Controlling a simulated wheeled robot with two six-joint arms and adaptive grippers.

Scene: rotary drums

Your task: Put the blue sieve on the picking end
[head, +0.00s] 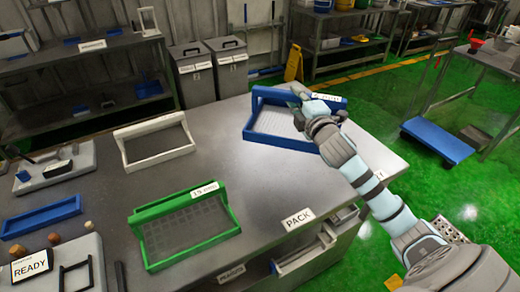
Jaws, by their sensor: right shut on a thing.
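The blue sieve (262,138) is a rectangular blue frame with a grey mesh and a raised handle bar. It is over the far right part of the grey table (285,185). My right gripper (300,95) is shut on its handle bar and partly hides the bar and label. I cannot tell whether the sieve's base touches the table. A green sieve (188,222) sits at the front middle, and a white sieve (155,143) sits farther back. No readable label marks the picking end. My left gripper is not in view.
A PACK label (297,219) is at the table's front edge. A blue tray (41,215) and a READY display (31,265) are at left. Grey bins (192,72) stand behind the table. The tabletop between the sieves is clear.

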